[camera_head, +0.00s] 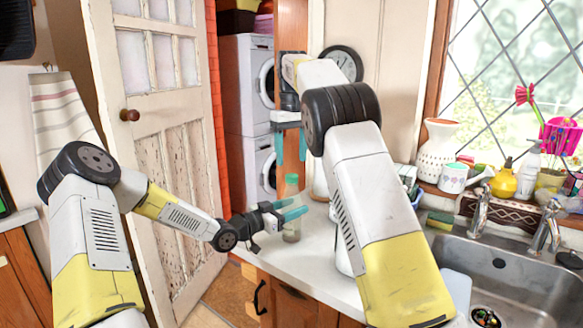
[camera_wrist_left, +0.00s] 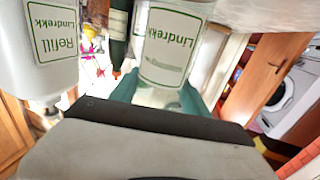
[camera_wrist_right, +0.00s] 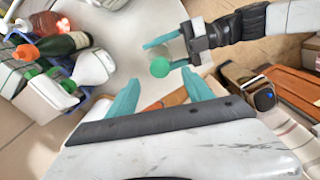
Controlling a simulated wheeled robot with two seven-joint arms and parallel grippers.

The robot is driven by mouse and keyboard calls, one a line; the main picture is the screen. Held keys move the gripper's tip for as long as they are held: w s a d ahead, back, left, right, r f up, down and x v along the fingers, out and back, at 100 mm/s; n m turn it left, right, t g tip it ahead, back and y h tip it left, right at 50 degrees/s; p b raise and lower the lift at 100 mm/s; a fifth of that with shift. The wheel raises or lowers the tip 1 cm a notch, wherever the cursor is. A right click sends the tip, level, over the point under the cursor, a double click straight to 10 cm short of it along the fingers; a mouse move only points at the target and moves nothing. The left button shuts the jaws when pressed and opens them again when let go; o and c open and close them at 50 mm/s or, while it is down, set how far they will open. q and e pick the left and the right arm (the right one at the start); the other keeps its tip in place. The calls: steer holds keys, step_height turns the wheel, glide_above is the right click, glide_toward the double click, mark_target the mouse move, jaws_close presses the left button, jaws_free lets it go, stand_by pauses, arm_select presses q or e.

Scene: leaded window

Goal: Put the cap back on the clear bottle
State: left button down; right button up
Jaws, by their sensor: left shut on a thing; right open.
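The clear bottle (camera_head: 291,232) stands upright on the white counter, with a green cap (camera_head: 291,180) at its top; I cannot tell whether it is fully seated. In the left wrist view the bottle (camera_wrist_left: 170,45) shows a "Lindrekk" label. My left gripper (camera_head: 292,214) is shut around the bottle's body from the side. My right gripper (camera_head: 291,147) is open and empty above the cap, fingers pointing down. In the right wrist view the cap (camera_wrist_right: 160,67) shows from above, beyond and between my right fingertips (camera_wrist_right: 161,90).
A white refill bottle (camera_wrist_right: 92,67), a dark green bottle (camera_wrist_right: 65,44) and a reddish bottle (camera_wrist_right: 45,23) stand close together on the counter. The sink (camera_head: 510,285) is at the right. The counter (camera_head: 325,255) has free room right of the clear bottle.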

mark_target(284, 210)
steer(key=shift+r, duration=0.9)
arm_select(q)
steer(key=shift+c, duration=2.3)
jaws_free()
steer(key=shift+a, duration=0.1)
steer(key=v, duration=0.7)
steer(key=shift+s+a, duration=0.25)
